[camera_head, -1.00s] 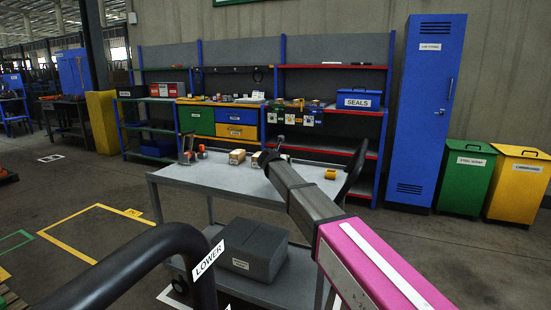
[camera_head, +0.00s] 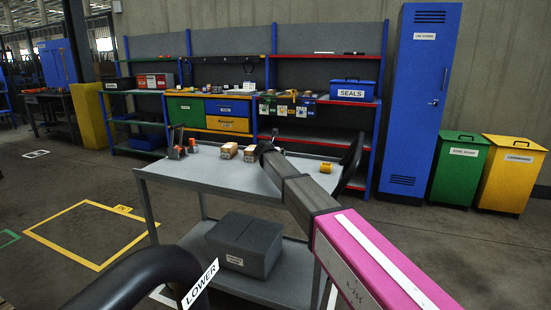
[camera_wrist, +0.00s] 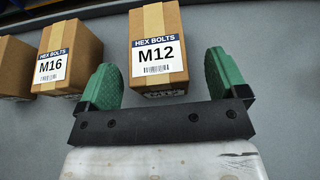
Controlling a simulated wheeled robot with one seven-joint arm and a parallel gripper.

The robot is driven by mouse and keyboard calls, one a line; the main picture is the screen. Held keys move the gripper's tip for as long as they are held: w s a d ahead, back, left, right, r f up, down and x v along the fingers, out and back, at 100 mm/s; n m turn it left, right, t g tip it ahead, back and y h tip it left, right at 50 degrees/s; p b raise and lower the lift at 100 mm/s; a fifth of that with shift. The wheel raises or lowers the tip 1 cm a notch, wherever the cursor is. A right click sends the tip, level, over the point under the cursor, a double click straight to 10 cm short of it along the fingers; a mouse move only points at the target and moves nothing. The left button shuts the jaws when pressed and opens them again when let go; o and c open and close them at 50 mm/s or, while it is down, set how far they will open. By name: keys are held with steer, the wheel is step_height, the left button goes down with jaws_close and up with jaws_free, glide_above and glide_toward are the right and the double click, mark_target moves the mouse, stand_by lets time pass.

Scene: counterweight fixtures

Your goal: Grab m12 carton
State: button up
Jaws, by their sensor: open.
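The M12 carton (camera_wrist: 158,48) is a brown box with a pale tape strip and a white "HEX BOLTS M12" label, upright on the grey table in the wrist view. My gripper (camera_wrist: 160,76) is open, its two green-padded fingers spread to the left and right of the near end of this carton. I cannot tell whether they reach alongside its sides. In the head view two small cartons show on the table (camera_head: 208,177). My arm hides what lies behind its end, and the labels there are too small to read.
The M16 carton (camera_wrist: 67,60) stands just left of my left finger, with another carton (camera_wrist: 14,68) beyond it. To the right of the M12 carton the table is bare. A yellow item (camera_head: 325,168) and orange-and-dark items (camera_head: 178,150) also lie on the table. A grey box (camera_head: 245,243) sits on the lower shelf.

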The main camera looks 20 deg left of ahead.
steer(key=x, duration=0.3)
steer(key=shift+w+a+f, duration=0.15)
steer(key=c, duration=1.3)
